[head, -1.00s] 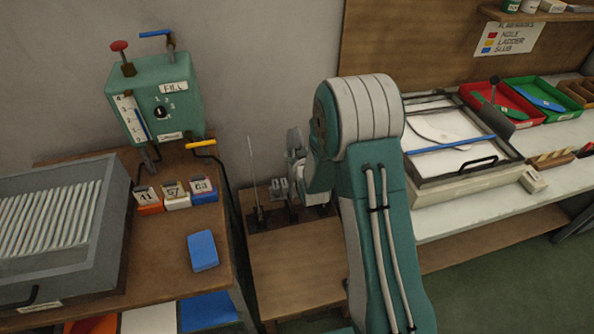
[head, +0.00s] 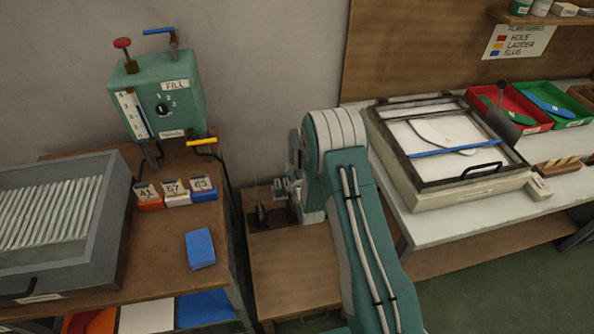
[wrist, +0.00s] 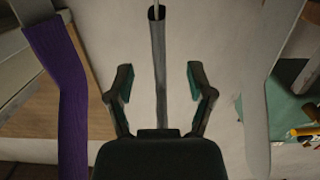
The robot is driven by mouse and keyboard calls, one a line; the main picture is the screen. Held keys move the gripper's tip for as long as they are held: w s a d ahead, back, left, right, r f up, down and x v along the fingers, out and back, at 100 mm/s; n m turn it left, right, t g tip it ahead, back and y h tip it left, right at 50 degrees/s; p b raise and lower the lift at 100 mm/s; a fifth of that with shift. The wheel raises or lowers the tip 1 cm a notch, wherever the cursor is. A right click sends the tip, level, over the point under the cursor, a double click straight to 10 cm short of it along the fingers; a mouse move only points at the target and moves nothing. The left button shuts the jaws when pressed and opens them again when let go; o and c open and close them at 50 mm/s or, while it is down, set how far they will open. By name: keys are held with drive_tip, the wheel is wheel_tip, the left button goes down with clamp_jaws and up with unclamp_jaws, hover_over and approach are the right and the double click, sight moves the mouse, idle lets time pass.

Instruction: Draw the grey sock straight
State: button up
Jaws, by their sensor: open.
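In the wrist view, a narrow dark grey sleeve (wrist: 158,45) with a black band at its top stands on a thin pale upright; it looks like the grey sock, seen nearly edge-on. My gripper (wrist: 160,70) is open, one finger on each side of the sleeve and apart from it. The sleeve's lower end is hidden behind the gripper body. A purple ribbed sock (wrist: 62,80) is on a pale form at left. A bare white form (wrist: 257,80) stands at right. In the head view the grey sock cannot be made out, and my arm hides most of the gripper.
A left bench holds a grey tray (head: 122,215) of white strips, a teal fill box (head: 185,90) and a blue block (head: 200,248). A small wooden table (head: 290,275) stands in the middle. The right bench (head: 440,227) carries a framed box and red and green trays.

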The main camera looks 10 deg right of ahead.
sight(294, 159)
drive_tip(key=shift+w+f, duration=0.2)
drive_tip(key=shift+w, duration=1.3)
drive_tip(key=shift+w+f, duration=0.2)
drive_tip(key=shift+w, duration=1.3)
clamp_jaws()
drive_tip(key=shift+f, duration=0.2)
unclamp_jaws()
drive_tip(key=shift+r, duration=0.15)
